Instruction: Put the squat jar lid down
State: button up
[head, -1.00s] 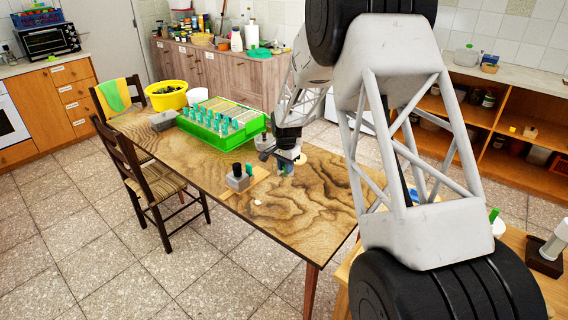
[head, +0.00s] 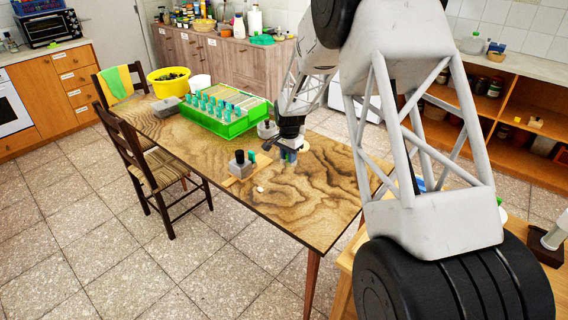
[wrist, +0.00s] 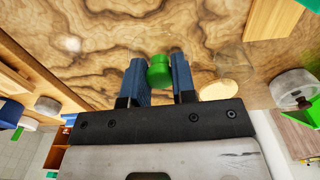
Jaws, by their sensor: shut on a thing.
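My gripper (wrist: 160,62) is shut on a small green piece with a rounded end, which I take to be the squat jar lid (wrist: 159,72). It sits between the two blue fingers in the wrist view. In the head view my gripper (head: 289,158) is low over the wooden table (head: 315,205), and the lid is too small to make out there. I cannot tell whether the lid touches the table. A clear glass-like round thing (wrist: 234,57) stands just right of the fingers in the wrist view.
A cream disc (wrist: 218,90) lies beside my gripper. A small white disc (head: 260,189) lies towards the table's front edge. The table's right part is clear.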

jog(key=s+a+f, duration=0.1)
jog(key=s, duration=0.3)
jog(key=s+f, duration=0.2)
jog(key=s, duration=0.1)
jog(key=s+a+f, duration=0.1)
jog(key=s+f, duration=0.1)
jog(key=s, duration=0.2)
jog(key=shift+s+a+f, duration=0.2)
jog(key=shift+s+a, duration=0.15)
send_over(276, 177)
jog(key=shift+a+f, duration=0.1)
jog(key=shift+f, duration=0.65)
jog(key=shift+f, duration=0.1)
jog(key=shift+f, duration=1.65)
jog(key=shift+f, duration=0.15)
jog(key=o, duration=0.9)
